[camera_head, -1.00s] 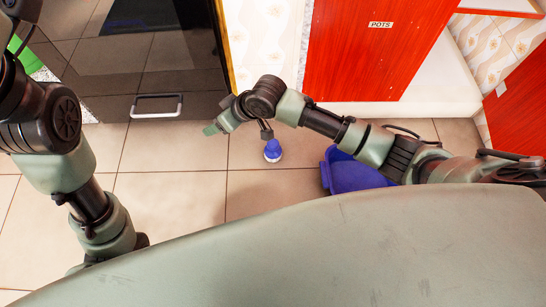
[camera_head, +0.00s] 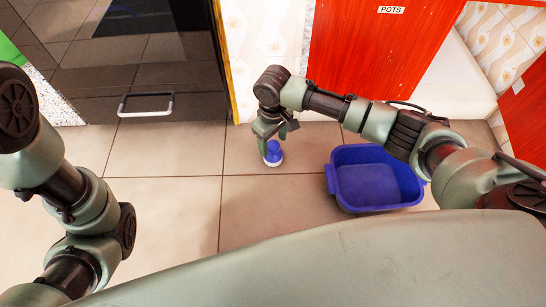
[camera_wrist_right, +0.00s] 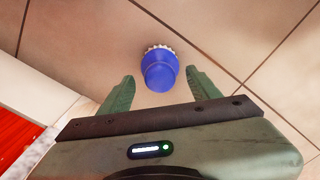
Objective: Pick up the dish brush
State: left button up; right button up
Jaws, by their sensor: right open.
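The dish brush (camera_head: 272,153) has a blue knob-like handle and pale bristles, and it stands on the tiled floor. In the right wrist view the dish brush (camera_wrist_right: 160,70) lies just beyond and between the fingertips. My right gripper (camera_head: 268,138) points down over the brush in the head view. In the right wrist view my right gripper (camera_wrist_right: 160,88) is open, with a green finger on either side of the handle and gaps visible. My left arm comes in at the left of the head view, but its gripper is out of view.
A blue basin (camera_head: 372,180) sits on the floor right of the brush. A red cabinet (camera_head: 375,55) labelled POTS and a dark glossy appliance door (camera_head: 130,60) with a handle stand behind. The floor left of the brush is clear.

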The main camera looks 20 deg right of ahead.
notch_tip(320, 180, down, 2)
jog(key=shift+f+b, duration=0.15)
jog(key=shift+b, duration=0.4)
grip_shut()
jog(key=shift+r, duration=0.2)
